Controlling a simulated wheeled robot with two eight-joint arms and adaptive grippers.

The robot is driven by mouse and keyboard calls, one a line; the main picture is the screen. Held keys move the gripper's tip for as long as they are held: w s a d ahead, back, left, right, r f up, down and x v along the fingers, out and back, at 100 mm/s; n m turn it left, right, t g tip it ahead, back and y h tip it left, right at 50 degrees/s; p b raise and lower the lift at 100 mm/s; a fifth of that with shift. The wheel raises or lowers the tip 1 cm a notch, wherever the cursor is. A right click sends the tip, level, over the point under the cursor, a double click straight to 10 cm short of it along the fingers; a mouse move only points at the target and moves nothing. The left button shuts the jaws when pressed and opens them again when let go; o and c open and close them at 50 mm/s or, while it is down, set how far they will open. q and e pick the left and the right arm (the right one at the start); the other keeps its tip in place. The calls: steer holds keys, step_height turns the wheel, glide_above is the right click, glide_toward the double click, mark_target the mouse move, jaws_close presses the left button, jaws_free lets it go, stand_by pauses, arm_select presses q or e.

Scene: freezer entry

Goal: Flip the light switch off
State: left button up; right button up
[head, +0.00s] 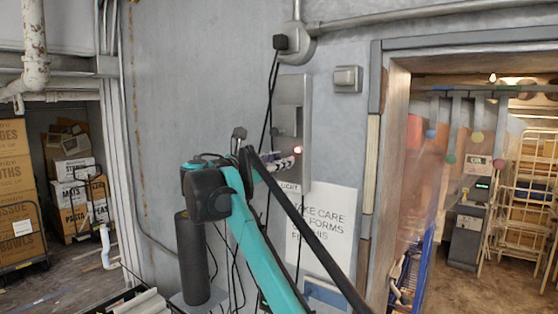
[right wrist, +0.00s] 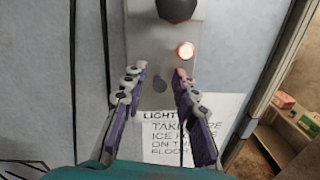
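The grey metal switch plate (head: 293,103) is on the wall near the middle of the head view, with a lit red lamp (head: 297,150) and a "LIGHT" label (head: 289,187) below. In the right wrist view the plate (right wrist: 150,42) carries a dark round knob (right wrist: 176,8) at the top and the glowing red lamp (right wrist: 185,51). My right gripper (head: 288,163) is in front of the plate's lower part. In the wrist view its two fingers (right wrist: 160,82) are apart, with nothing held between them, below the lamp. A small dark spot shows between the fingertips; I cannot tell what it is. My left gripper is not in view.
A paper sign (head: 322,222) hangs below the plate. A small grey wall box (head: 347,79) is up to the right, and black cables run down the wall beside the plate. A doorway opens at right with wire racks (head: 530,190); stacked cartons (head: 70,180) stand at left.

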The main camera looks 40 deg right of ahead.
jaws_close()
steer(key=shift+f, duration=0.15)
steer(key=shift+f+h+b, duration=0.4)
steer(key=shift+h+b, duration=0.3)
steer(key=shift+b, duration=0.4)
steer(key=shift+f+m+t+h+b, duration=0.2)
steer(key=shift+f+h+b, duration=0.15)
steer(key=shift+h+b, duration=0.75)
steer(key=shift+f+m+t+h+b, duration=0.1)
steer(key=shift+f+t+h+b, duration=0.15)
steer(key=shift+h+b, duration=0.8)
steer(key=shift+f+m+t+h+b, duration=0.15)
steer(key=shift+f+h+b, duration=0.25)
steer(key=shift+h+b, duration=0.65)
